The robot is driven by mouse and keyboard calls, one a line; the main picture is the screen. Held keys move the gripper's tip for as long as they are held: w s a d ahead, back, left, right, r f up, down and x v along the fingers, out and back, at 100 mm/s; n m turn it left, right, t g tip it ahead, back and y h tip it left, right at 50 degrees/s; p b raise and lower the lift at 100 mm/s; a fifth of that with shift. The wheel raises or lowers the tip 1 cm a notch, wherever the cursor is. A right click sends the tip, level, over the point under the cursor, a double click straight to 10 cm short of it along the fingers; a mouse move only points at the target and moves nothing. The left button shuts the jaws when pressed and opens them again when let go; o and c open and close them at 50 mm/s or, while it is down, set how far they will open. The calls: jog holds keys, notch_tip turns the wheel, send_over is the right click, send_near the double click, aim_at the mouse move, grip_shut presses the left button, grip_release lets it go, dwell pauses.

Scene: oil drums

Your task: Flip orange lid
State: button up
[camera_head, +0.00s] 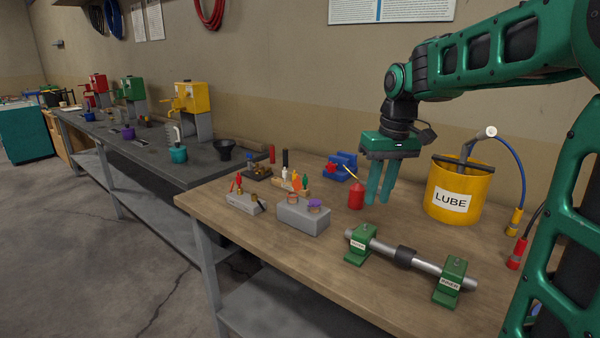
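A grey block (301,217) stands on the wooden bench and bears small round caps. One looks purple (314,203) with an orange-brown edge, and a small brownish one (294,199) is beside it. Which of them is the orange lid I cannot tell at this size. My gripper (377,201) points down over the bench, to the right of the block and apart from it. Its two teal fingers hang side by side, with no object visible between them. Their true gap is unclear from this angle.
A red oil can (356,195) stands just left of my gripper. A yellow LUBE bucket (458,190) is at right. A pipe on green supports (408,254) lies in front.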

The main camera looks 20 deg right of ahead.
jog(key=w+a+r+n+t+y, duration=0.1)
jog(key=w+a+r+n+y, duration=0.2)
jog(key=w, duration=0.7)
jog(key=w+a+r+n+y, duration=0.1)
jog(key=w+a+r+n, duration=0.35)
jog(key=w, duration=0.65)
send_near(297, 183)
jog(key=shift+m, duration=0.35)
jog(key=x, duration=0.5)
jog(key=shift+w+a, duration=0.2)
jog(key=shift+w, duration=0.15)
grip_shut()
jog(key=shift+a, duration=0.15)
jog(key=shift+h, duration=0.3)
